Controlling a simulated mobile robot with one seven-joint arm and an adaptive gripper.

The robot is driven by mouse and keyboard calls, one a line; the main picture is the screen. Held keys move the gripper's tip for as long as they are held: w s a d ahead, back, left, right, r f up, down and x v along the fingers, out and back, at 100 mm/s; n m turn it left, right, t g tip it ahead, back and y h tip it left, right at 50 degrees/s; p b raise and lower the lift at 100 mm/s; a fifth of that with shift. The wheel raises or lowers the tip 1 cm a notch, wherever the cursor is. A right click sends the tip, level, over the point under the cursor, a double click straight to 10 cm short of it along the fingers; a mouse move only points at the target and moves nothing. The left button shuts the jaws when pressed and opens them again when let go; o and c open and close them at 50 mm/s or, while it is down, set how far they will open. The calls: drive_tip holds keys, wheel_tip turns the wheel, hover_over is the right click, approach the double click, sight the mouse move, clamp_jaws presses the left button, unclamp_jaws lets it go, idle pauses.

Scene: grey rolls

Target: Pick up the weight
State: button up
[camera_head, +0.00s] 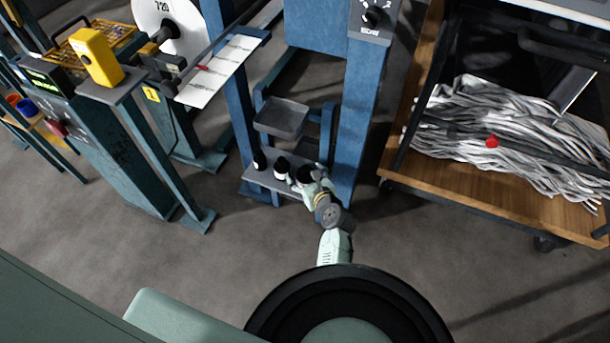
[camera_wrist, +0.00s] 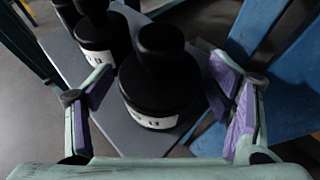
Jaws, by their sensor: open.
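Black knobbed cylindrical weights stand upright in a row on a small grey shelf (camera_head: 257,182) of a blue frame. The nearest weight (camera_wrist: 158,85), with a white label band, fills the middle of the wrist view; in the head view it shows at the right end of the row (camera_head: 304,174). My gripper (camera_wrist: 162,75) is open, with purple-padded fingers on either side of this weight and visible gaps to both. A second weight (camera_wrist: 96,42) stands just beyond the left finger; in the head view it is the middle one (camera_head: 281,169). A third weight (camera_head: 260,160) stands farther left.
A grey tray (camera_head: 282,118) sits above the shelf. Blue uprights (camera_head: 357,120) flank it; one is close to my right finger. A wooden cart (camera_head: 480,197) with grey strands (camera_head: 510,140) stands right. A dark green machine with a yellow box (camera_head: 97,57) stands left. Floor in front is clear.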

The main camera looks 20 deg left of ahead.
drive_tip(key=shift+s, duration=0.1)
drive_tip(key=shift+c, duration=0.7)
clamp_jaws()
drive_tip(key=shift+r, duration=0.3)
